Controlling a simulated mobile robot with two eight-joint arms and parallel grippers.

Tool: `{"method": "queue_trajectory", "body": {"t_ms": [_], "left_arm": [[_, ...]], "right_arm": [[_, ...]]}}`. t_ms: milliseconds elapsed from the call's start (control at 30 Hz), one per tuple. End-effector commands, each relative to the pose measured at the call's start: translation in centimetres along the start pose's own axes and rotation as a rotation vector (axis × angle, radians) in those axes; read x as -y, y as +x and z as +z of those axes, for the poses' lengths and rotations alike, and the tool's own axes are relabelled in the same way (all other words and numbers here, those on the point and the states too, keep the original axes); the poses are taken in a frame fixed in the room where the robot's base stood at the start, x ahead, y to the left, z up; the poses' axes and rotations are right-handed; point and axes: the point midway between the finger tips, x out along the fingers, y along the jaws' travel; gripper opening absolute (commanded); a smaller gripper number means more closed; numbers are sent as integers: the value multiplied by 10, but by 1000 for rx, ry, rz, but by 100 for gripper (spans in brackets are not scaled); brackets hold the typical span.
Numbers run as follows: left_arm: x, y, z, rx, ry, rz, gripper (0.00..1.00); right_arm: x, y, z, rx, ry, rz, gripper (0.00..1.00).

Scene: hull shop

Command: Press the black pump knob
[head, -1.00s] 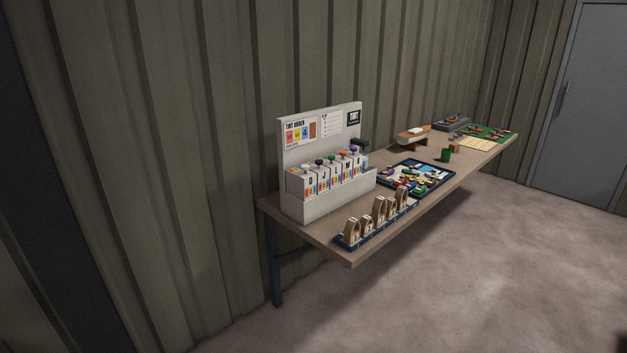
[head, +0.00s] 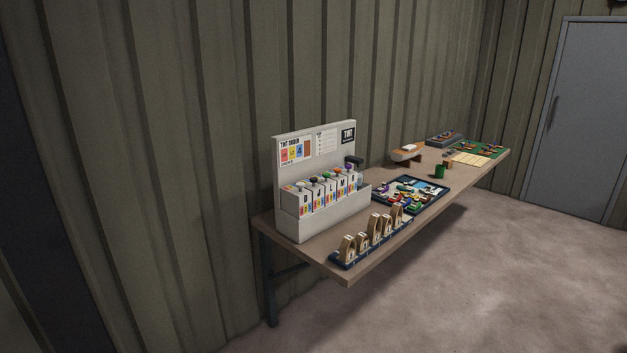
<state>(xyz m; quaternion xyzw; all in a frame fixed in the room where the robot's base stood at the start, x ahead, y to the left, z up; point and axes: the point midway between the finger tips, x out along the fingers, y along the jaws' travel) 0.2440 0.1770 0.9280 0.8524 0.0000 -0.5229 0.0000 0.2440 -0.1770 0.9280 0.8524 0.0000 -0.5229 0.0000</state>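A white tint dispenser (head: 318,222) stands at the near end of a long wall table in the head view. A row of small pump bottles sits in it, topped with knobs of several colours. A dark knob (head: 314,180) is second from the left; it looks black, but it is too small to be sure. A larger black piece (head: 354,161) sticks out at the dispenser's right end. Neither of my grippers is in view.
The table (head: 310,254) runs along the ribbed wall. A rack of wooden pieces (head: 372,239), a dark tray of coloured parts (head: 411,193), a green cup (head: 439,172) and a green mat (head: 488,148) stand on it. Floor in front is clear; a grey door (head: 581,120) is at right.

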Motion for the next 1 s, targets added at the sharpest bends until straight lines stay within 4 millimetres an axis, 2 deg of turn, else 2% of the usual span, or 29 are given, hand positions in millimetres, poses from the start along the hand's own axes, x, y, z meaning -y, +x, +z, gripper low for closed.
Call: {"method": "queue_trajectory", "body": {"t_ms": [33, 133, 167, 1000], "left_arm": [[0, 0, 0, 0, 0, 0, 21], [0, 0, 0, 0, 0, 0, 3], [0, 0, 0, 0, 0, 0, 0], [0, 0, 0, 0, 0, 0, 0]], "right_arm": [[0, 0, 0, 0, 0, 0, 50], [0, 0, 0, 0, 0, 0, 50], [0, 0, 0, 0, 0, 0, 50], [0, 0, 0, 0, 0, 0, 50]]}}
